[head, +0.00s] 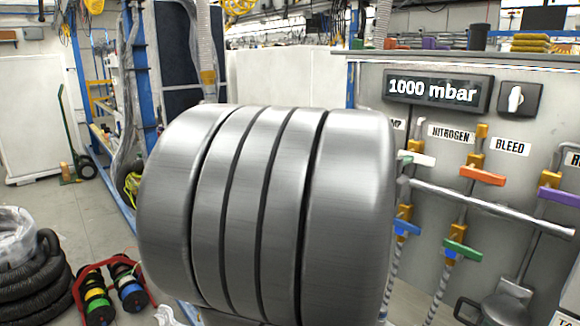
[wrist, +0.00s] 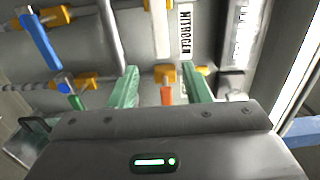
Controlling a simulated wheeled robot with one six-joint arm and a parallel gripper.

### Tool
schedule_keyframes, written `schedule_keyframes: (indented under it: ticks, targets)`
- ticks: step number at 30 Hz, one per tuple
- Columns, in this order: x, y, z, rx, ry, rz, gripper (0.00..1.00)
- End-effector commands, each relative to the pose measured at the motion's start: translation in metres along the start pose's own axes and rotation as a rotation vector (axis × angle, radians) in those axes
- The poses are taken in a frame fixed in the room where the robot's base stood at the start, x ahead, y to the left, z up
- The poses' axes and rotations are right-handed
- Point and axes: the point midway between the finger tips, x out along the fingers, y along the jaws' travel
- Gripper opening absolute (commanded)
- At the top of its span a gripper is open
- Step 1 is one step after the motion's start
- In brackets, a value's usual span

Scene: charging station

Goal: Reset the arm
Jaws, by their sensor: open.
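My gripper (wrist: 159,76) shows in the wrist view, with two green fingers standing apart and nothing held between them. It faces the valve panel (head: 540,100). An orange valve handle (wrist: 167,95) on a brass fitting shows in the gap between the fingers; whether they touch it I cannot tell. In the head view the same panel carries an orange handle (head: 482,175) near the NITROGEN label (head: 451,132). My own large grey ribbed arm link fills the middle of the head view and hides the gripper there.
A white handle (head: 416,158), a green handle (head: 462,250), a blue handle (head: 406,227) and a purple handle (head: 558,197) stick out from the panel. A pressure display (head: 437,91) reads 1000 mbar. Black hoses (head: 35,285) and a red reel rack (head: 112,290) lie on the floor at left.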

Motion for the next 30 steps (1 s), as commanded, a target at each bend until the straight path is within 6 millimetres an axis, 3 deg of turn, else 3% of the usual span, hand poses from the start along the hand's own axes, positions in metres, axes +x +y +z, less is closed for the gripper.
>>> schedule_keyframes:
  ticks: [1,3,24,30]
  targets:
    - [-0.006,0.000,0.000,0.000,0.000,-0.001,0.44]
    - [0.013,0.001,-0.001,-0.002,0.003,0.002,0.44]
    - [0.137,-0.001,-0.001,-0.001,0.002,-0.001,0.44]
    - [0.134,-0.012,0.000,-0.134,0.000,-0.001,0.44]
